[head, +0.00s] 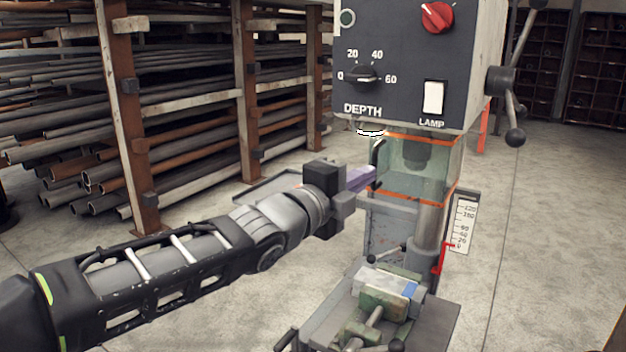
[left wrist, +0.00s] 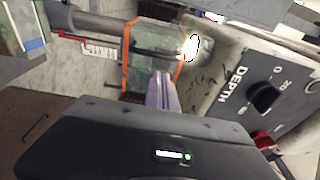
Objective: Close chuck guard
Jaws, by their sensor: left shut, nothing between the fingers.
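The chuck guard (head: 420,170) is a clear panel box with orange edges under the drill head. It surrounds the dark chuck (head: 415,150), and a black handle (head: 377,160) stands on its left side. The guard also shows in the left wrist view (left wrist: 153,45). My left gripper (head: 372,179) is shut and empty, its purple-grey fingers pointing at the guard by the handle. In the left wrist view its fingers (left wrist: 162,90) reach toward the guard's orange edge. I cannot tell whether they touch it. My right gripper is out of view.
The control panel (head: 405,65) with knobs and a lamp switch sits above the guard. A vise (head: 385,300) with a workpiece stands on the drill table below. A depth scale (head: 464,224) is at the right. Pipe racks (head: 120,110) fill the left background. Floor at right is clear.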

